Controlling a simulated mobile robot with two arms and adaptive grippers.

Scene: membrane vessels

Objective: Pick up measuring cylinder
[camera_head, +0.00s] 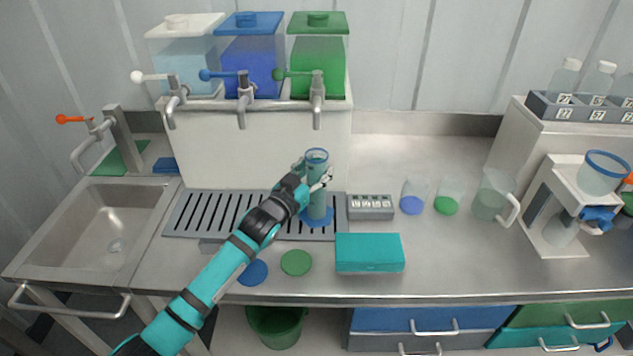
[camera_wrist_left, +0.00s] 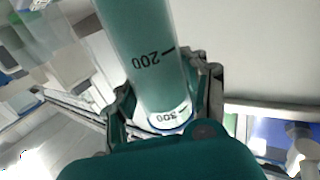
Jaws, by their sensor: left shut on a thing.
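The measuring cylinder (camera_head: 317,204) is tall and clear with a blue rim and blue base. It stands upright at the right end of the slotted drip tray (camera_head: 190,222), below the green container's tap. My left gripper (camera_head: 315,183) is shut around its upper part. In the left wrist view the cylinder (camera_wrist_left: 147,58) shows the marks 200 and 300 and passes between the two fingers (camera_wrist_left: 165,105). I cannot tell whether its base touches the tray. My right gripper is not in view.
White, blue and green (camera_head: 318,58) containers with taps stand behind. A small display box (camera_head: 370,207), a teal box (camera_head: 369,253), two beakers and a jug (camera_head: 490,196) are to the right. Blue and green discs (camera_head: 296,262) lie in front. A sink (camera_head: 85,228) is at left.

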